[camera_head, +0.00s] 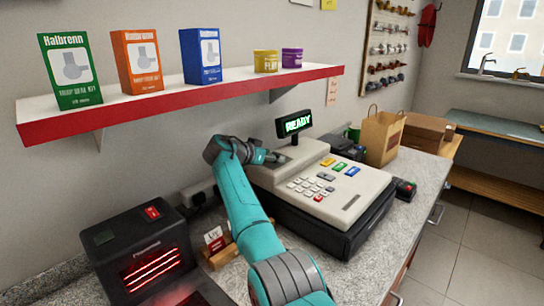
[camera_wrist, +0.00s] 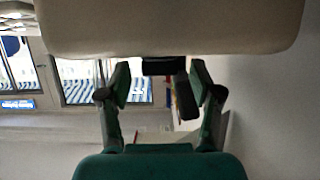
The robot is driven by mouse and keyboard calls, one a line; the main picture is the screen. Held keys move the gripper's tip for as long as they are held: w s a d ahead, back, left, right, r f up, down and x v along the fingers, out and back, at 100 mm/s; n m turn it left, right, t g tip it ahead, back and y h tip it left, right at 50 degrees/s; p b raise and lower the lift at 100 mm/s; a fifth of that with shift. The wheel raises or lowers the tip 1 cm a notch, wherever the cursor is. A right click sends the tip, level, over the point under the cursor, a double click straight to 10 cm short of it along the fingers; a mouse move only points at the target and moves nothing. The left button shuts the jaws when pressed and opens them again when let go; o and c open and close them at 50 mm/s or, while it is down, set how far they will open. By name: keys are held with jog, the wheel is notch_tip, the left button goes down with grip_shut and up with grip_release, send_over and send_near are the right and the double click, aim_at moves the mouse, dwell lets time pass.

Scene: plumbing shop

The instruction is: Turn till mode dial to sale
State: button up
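The cream and black till (camera_head: 320,185) stands on the counter, its green display (camera_head: 297,123) reading READY. My gripper (camera_head: 274,157) is at the till's back left top, beside the display post. In the wrist view, my gripper (camera_wrist: 160,82) has its two fingers spread apart. A small dark block (camera_wrist: 163,66), possibly the mode dial, sits against the cream till body (camera_wrist: 170,25) between the fingertips, with a gap on the left and a narrower one on the right. A dark bar (camera_wrist: 187,98) hangs near the right finger. The dial's marks and setting cannot be read.
A red-edged shelf (camera_head: 190,98) with boxes and tins runs along the wall above my arm. A card holder (camera_head: 220,248), card reader (camera_head: 404,189) and paper bag (camera_head: 382,137) are near the till.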

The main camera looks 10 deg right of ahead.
jog(key=shift+a, duration=0.1)
jog(key=v, duration=1.2)
jog(key=shift+f, duration=0.1)
